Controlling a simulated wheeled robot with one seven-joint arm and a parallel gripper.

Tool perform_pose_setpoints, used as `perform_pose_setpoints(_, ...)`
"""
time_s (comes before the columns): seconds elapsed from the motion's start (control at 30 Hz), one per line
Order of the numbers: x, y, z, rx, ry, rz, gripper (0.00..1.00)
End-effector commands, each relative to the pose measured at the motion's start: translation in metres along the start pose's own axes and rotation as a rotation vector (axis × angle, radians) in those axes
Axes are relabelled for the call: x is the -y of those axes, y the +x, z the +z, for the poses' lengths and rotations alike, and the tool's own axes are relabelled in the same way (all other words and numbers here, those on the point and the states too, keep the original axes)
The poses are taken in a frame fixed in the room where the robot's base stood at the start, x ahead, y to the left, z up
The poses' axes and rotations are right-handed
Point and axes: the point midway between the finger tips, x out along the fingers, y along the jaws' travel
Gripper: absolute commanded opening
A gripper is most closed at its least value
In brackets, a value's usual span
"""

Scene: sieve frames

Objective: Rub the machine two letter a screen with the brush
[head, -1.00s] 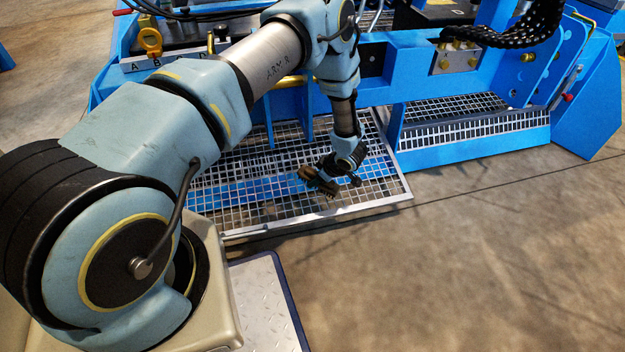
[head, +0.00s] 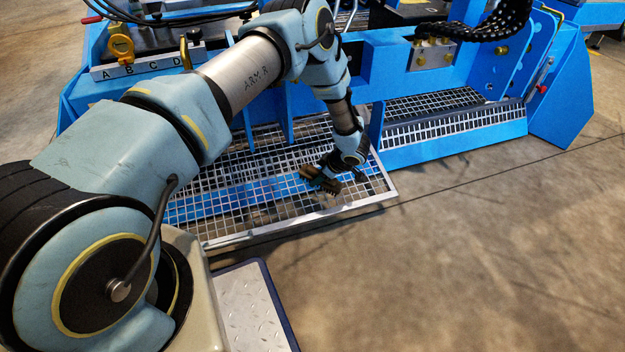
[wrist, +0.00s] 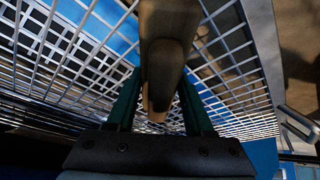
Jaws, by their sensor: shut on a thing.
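A metal mesh screen (head: 385,190) in a pale frame sticks out at the front of the blue machine. My gripper (head: 338,170) is over the right part of this screen, shut on the brown brush (head: 318,180). In the wrist view the brush (wrist: 165,50) sits between the two fingers (wrist: 160,108), with the screen's mesh (wrist: 70,45) behind it. I cannot tell whether the bristles touch the mesh.
A second mesh panel (head: 450,125) lies to the right in the blue machine (head: 550,90). A yellow lever part (head: 120,45) stands above the letter strip. Black hoses hang at the top. The concrete floor (head: 480,260) at front right is clear.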

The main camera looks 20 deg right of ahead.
Motion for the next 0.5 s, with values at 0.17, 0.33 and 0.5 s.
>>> perform_pose_setpoints(0.17,-0.007,-0.002,0.005,-0.001,0.000,0.001,0.00)
perform_pose_setpoints(0.33,-0.011,-0.003,0.010,0.000,-0.001,0.001,0.00)
perform_pose_setpoints(0.5,-0.022,-0.004,0.020,0.000,-0.001,0.002,0.00)
